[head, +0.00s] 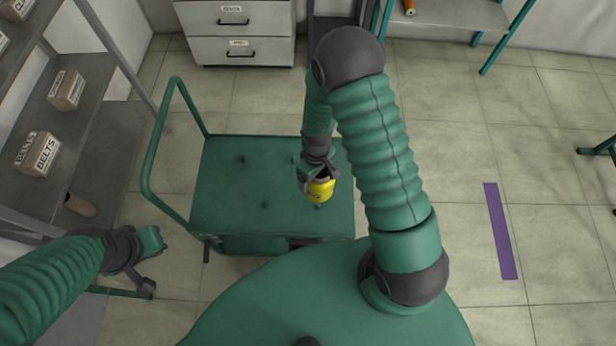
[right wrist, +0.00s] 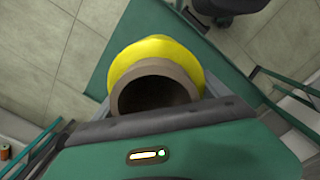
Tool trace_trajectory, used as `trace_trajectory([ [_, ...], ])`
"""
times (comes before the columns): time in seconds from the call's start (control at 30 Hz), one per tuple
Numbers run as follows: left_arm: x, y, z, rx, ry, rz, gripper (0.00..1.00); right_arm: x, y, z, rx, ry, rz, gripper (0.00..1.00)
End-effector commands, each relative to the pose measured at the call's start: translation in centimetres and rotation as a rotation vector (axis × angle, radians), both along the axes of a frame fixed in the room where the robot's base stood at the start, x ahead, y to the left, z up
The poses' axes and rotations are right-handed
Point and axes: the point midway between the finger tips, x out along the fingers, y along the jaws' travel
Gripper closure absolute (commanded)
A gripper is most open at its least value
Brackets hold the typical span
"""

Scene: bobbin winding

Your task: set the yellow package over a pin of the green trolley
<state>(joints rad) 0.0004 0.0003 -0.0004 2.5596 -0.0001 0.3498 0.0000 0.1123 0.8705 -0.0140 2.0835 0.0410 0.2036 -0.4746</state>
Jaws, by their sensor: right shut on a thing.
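The yellow package (head: 321,189) is in my right gripper (head: 318,177), over the right part of the green trolley (head: 225,205). In the right wrist view the yellow package (right wrist: 178,50) shows its brown hollow core facing the camera, close to the jaw. The trolley deck has small dark pins; one pin (head: 240,160) is at the back left and another pin (head: 264,205) is near the front middle. A small mark at the package's lower edge may be another pin. I cannot tell the package's height above the deck. My left gripper (head: 152,262) is open and empty, left of the trolley.
The trolley's handle (head: 148,160) rises at its left side. A shelf with boxes (head: 44,152) stands at the left, and a drawer cabinet (head: 238,30) at the back. A purple strip (head: 500,230) marks the open floor at the right.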

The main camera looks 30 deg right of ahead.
Motion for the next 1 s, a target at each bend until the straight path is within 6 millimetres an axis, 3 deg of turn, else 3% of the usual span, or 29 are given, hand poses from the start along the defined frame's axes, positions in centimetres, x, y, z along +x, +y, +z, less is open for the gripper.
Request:
trace_trajectory([
  [0.27, -0.1, -0.1, -1.9, 0.0, 0.001, -0.001, 1.0, 0.1, 0.4, -2.1, -0.005, 0.003, 0.001, 0.71],
  [0.67, -0.1, -0.1, -6.8, 0.0, 0.001, 0.0, 1.0, 0.1, 0.3, -7.8, -0.005, 0.004, 0.002, 0.71],
  [0.7, -0.1, -0.1, -5.9, 0.0, 0.001, 0.0, 1.0, 0.2, 0.3, -6.9, -0.005, 0.003, 0.001, 0.71],
  [1.0, -0.1, -0.1, -5.6, 0.0, 0.0, -0.001, 1.0, 0.0, -0.1, -6.8, -0.005, 0.004, 0.0, 0.71],
])
